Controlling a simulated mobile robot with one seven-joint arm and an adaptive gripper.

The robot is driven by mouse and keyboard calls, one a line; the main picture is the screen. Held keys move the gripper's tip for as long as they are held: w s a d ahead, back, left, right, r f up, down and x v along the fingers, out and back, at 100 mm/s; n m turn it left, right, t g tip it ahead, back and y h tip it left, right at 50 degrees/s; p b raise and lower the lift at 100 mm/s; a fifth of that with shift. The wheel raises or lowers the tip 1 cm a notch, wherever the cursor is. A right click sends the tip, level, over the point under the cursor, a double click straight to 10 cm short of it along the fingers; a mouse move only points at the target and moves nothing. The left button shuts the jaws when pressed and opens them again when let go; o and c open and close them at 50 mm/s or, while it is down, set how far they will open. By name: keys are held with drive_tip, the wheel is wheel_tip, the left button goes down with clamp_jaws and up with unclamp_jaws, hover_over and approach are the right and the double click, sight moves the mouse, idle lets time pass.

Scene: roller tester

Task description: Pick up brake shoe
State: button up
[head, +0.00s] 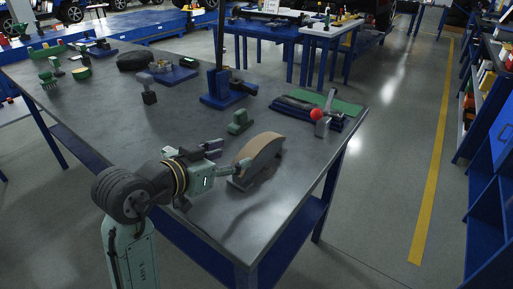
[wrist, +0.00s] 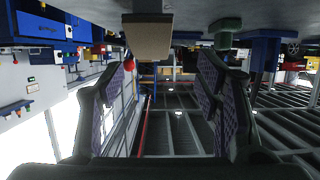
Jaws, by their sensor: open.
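The brake shoe (head: 259,150) is a curved piece with a tan lining and a dark inner web, standing on edge near the front right of the grey table. In the wrist view its tan face (wrist: 147,42) shows at the top, between the finger directions and beyond the tips. My gripper (head: 229,157) is open and empty, just left of the shoe in the head view. In the wrist view both fingers (wrist: 163,75) are spread with nothing between them. Whether a finger touches the shoe I cannot tell.
A small green block (head: 240,122) stands behind the shoe; a blue-based stand (head: 222,99) is farther back. A red-knobbed lever device (head: 318,118) and a green mat (head: 333,105) lie at the right. The grey tabletop (head: 180,118) is bare left of the green block.

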sight(245, 152)
drive_tip(key=shift+w+d+f, duration=0.2)
drive_tip(key=shift+d+f, duration=0.05)
drive_tip(key=shift+d, duration=0.05)
drive_tip(key=p+x, duration=0.1)
drive_tip(key=x, duration=0.3)
drive_tip(key=shift+w+d, duration=0.2)
drive_tip(key=p+x, duration=0.1)
drive_tip(key=x, duration=0.1)
drive_tip(key=p+x, duration=0.1)
drive_tip(key=x, duration=0.1)
drive_tip(key=shift+w+d, duration=0.15)
drive_tip(key=shift+d, duration=0.4)
drive_tip(key=shift+w+d+f, duration=0.15)
drive_tip(key=shift+w, duration=0.1)
drive_tip(key=shift+c, duration=0.2)
clamp_jaws()
